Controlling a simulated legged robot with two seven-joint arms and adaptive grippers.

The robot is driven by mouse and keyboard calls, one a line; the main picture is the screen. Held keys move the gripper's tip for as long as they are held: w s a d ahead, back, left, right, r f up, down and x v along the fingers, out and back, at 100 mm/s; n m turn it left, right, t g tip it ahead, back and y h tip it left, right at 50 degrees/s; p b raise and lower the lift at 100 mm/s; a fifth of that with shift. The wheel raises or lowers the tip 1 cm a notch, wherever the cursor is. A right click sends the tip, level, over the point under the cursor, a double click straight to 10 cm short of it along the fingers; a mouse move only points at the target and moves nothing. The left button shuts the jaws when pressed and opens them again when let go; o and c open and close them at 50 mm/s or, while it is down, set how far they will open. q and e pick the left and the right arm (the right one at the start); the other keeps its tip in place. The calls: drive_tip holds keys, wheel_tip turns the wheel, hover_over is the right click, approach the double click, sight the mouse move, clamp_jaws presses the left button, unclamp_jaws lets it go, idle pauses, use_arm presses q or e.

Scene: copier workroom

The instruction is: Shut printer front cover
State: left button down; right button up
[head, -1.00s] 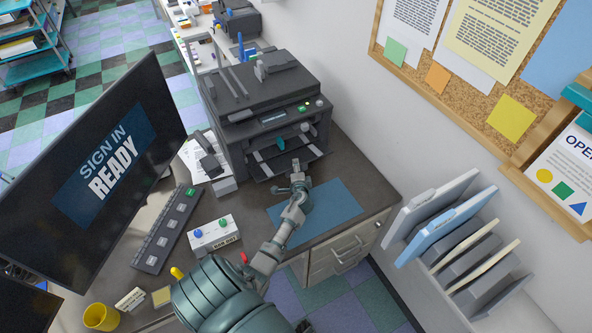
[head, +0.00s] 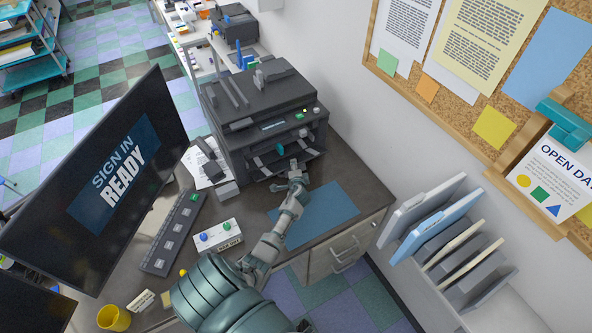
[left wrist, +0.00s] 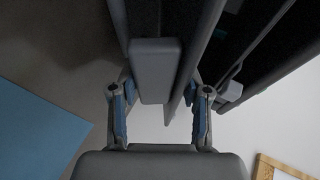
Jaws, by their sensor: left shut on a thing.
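The dark grey printer (head: 265,105) stands on the desk. Its front cover (head: 283,170) is open, sticking out at the lower front and tilted, with the dark inside and a teal part showing above it. My left gripper (head: 297,172) is at the cover's outer edge. In the left wrist view, my left gripper (left wrist: 160,110) has its two blue-padded fingers on either side of a grey block (left wrist: 155,70) and the panel edge of the cover. The fingers partly hide that edge in the head view. My right gripper is in no view.
A blue mat (head: 322,215) lies on the desk in front of the printer. A switch box (head: 217,236), a keypad strip (head: 172,232) and a large monitor (head: 100,165) are to the left. The wall and a file rack (head: 445,235) are to the right.

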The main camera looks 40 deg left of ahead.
sight(291, 157)
use_arm(q)
drive_tip(key=shift+w+a+r, duration=0.1)
drive_tip(key=shift+a+r, duration=0.3)
drive_tip(key=shift+r, duration=0.2)
drive_tip(key=shift+w+a+r+p, duration=0.15)
drive_tip(key=shift+a+r+p, duration=0.4)
drive_tip(key=shift+r+p, duration=0.3)
drive_tip(key=shift+w+a+r+p, duration=0.25)
drive_tip(key=shift+a+r+p, duration=0.2)
drive_tip(key=shift+a+r, duration=0.2)
drive_tip(key=shift+a, duration=0.1)
drive_tip(key=c, duration=0.7)
unclamp_jaws()
drive_tip(key=shift+f, duration=0.1)
